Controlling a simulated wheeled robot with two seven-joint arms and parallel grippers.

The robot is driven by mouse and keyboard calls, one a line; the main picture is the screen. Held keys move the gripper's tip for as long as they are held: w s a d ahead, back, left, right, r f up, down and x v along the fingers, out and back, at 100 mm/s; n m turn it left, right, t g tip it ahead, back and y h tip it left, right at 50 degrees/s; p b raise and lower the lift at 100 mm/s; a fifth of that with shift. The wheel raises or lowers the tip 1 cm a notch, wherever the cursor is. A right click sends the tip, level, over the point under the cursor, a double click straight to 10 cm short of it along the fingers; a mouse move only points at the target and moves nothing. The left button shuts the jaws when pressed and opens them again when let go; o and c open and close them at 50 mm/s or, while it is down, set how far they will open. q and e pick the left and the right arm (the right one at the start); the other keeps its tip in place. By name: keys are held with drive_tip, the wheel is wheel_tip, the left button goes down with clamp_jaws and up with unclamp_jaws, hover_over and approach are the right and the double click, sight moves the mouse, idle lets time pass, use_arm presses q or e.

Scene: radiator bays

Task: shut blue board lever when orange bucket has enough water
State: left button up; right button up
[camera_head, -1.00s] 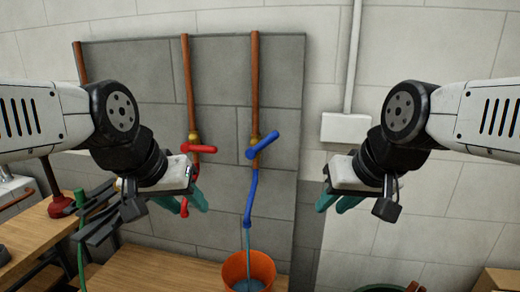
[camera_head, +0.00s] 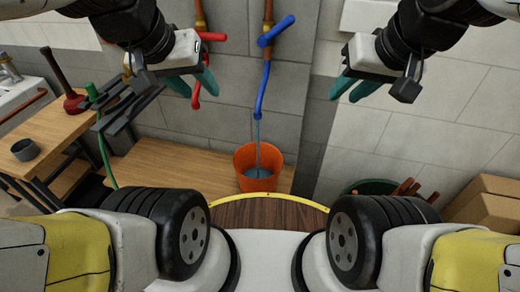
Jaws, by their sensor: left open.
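The blue board lever (camera_head: 276,31) sits on the copper pipe at the top and slants up to the right. Below it a blue hose (camera_head: 262,90) pours a stream of water (camera_head: 257,134) into the orange bucket (camera_head: 243,162). The bucket stands upright on a wooden bench; water (camera_head: 257,173) shows inside, below the rim. My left gripper (camera_head: 197,86) is open and empty, left of the blue hose, its teal fingers overlapping the red hose in the picture. My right gripper (camera_head: 354,91) is open and empty, right of the blue lever and apart from it.
A red lever (camera_head: 212,37) with a red hose is left of the blue one. A wooden table (camera_head: 50,130) with a grey cup (camera_head: 25,149) and a red plunger (camera_head: 74,102) stands left. A green tub (camera_head: 372,187) and cardboard boxes (camera_head: 490,205) are right.

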drive_tip(key=o, duration=0.3)
drive_tip(key=n+g+y, duration=0.2)
drive_tip(key=n+g, duration=0.2)
drive_tip(key=n, duration=1.2)
approach(282, 26)
drive_tip(key=f, duration=0.1)
drive_tip(key=w, duration=0.1)
drive_tip(key=f, duration=0.1)
drive_tip(key=shift+w+a+f, duration=0.3)
drive_tip(key=shift+w+a+f+n, duration=0.1)
drive_tip(key=shift+w+n, duration=0.05)
drive_tip(key=shift+n, duration=0.25)
drive_tip(key=x, duration=0.7)
drive_tip(key=shift+a+f, duration=0.15)
drive_tip(key=shift+f, duration=0.05)
clamp_jaws()
